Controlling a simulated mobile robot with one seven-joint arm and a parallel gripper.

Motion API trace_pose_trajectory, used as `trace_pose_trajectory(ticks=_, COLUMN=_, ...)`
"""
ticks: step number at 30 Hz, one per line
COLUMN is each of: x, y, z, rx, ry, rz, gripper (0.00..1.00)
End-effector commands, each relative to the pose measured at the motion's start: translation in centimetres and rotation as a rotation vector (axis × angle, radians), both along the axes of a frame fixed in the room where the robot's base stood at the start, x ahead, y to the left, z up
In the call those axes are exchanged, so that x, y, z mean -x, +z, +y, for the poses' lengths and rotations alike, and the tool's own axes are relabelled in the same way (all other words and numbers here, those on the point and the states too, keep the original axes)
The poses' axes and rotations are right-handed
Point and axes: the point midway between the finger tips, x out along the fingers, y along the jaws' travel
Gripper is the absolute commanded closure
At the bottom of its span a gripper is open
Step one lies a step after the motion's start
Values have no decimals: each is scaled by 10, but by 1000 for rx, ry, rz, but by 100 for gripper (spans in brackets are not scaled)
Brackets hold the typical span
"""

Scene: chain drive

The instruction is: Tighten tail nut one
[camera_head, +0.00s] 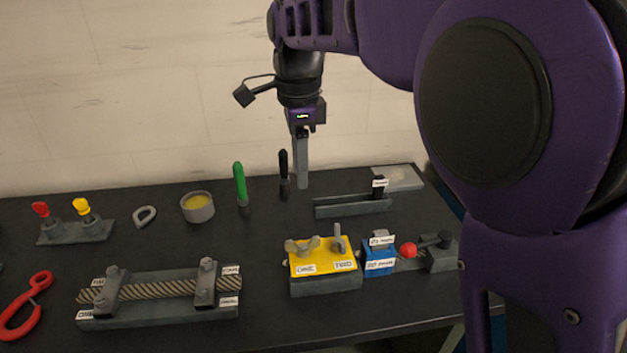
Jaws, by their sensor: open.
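A yellow block (322,262) sits on a grey base near the front of the table, with white labels reading ONE and TWO on its face. A grey wing nut (302,246) lies across its top above the label ONE. A second grey nut (338,240), above the label TWO, shows its wings upright. My gripper (302,186) points straight down, behind and above the yellow block, apart from both nuts. It is open and nothing shows in it. It is seen edge-on, so the gap between its fingers is hidden.
A blue block (380,260) and a red-knobbed lever (408,250) stand right of the yellow block. A rope clamp (160,291) lies left. Behind are a dark channel (352,205), green tool (240,186), black tool (284,178) and round tin (197,208). The middle of the table is clear.

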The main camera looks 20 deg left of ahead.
Motion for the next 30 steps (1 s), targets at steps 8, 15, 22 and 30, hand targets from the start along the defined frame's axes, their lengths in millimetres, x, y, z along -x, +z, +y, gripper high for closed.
trace_pose_trajectory(ticks=8, x=0, y=-3, z=0, rx=2, ry=530, rz=-2, gripper=57)
trace_pose_trajectory(ticks=15, x=0, y=-4, z=0, rx=4, ry=1111, rz=-4, gripper=57)
trace_pose_trajectory(ticks=22, x=0, y=-5, z=0, rx=6, ry=1665, rz=-5, gripper=57)
trace_pose_trajectory(ticks=30, x=0, y=-7, z=0, rx=7, ry=2317, rz=-7, gripper=57)
